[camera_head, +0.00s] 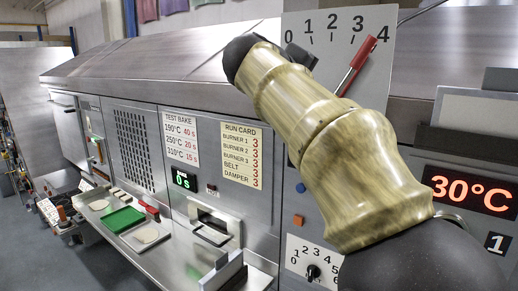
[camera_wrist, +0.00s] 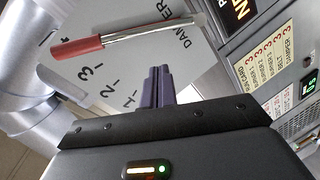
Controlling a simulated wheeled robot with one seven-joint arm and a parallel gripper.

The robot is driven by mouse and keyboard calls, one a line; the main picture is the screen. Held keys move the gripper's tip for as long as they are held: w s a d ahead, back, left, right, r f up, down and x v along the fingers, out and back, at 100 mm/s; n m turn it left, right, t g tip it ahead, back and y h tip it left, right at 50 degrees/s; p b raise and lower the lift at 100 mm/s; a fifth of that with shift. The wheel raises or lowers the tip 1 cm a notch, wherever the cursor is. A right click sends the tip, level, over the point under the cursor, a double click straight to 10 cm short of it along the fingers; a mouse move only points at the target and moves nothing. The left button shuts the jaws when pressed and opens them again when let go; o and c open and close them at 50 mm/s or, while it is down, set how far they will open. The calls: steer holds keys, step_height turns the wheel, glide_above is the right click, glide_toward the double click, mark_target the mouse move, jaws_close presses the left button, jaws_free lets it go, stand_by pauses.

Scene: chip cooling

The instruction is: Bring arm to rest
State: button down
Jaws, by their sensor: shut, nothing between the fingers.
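My arm (camera_head: 330,135), gold-brown with dark joints, crosses the right half of the head view. The fingers are in front of the white damper scale plate (camera_wrist: 185,65), below the lever's silver rod in the picture. The damper lever's red handle (camera_wrist: 82,47) is apart from the fingers. In the head view the red lever (camera_head: 359,62) slants up toward the 3 to 4 end of the scale.
A run card (camera_head: 242,155) shows 3 on each line. A display (camera_head: 470,193) reads 30°C. A numbered knob (camera_head: 312,271) is below my arm. A steel shelf (camera_head: 175,246) holds a green tray (camera_head: 118,220). The floor at lower left looks clear.

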step_height(320, 180, down, 28)
steer(key=s+d+f+g+y, duration=0.1)
steer(key=d+g+y, duration=0.2)
steer(key=g+y, duration=0.2)
steer(key=s+d+f+m+g+y, duration=0.2)
steer(key=s+f+m+g, duration=0.3)
steer(key=s+f, duration=1.6)
steer(key=shift+s+f+m+y, duration=0.15)
steer(key=shift+f+m+y, duration=0.35)
steer(key=shift+f+y, duration=0.3)
steer(key=shift+f, duration=0.1)
steer(key=shift+d, duration=0.1)
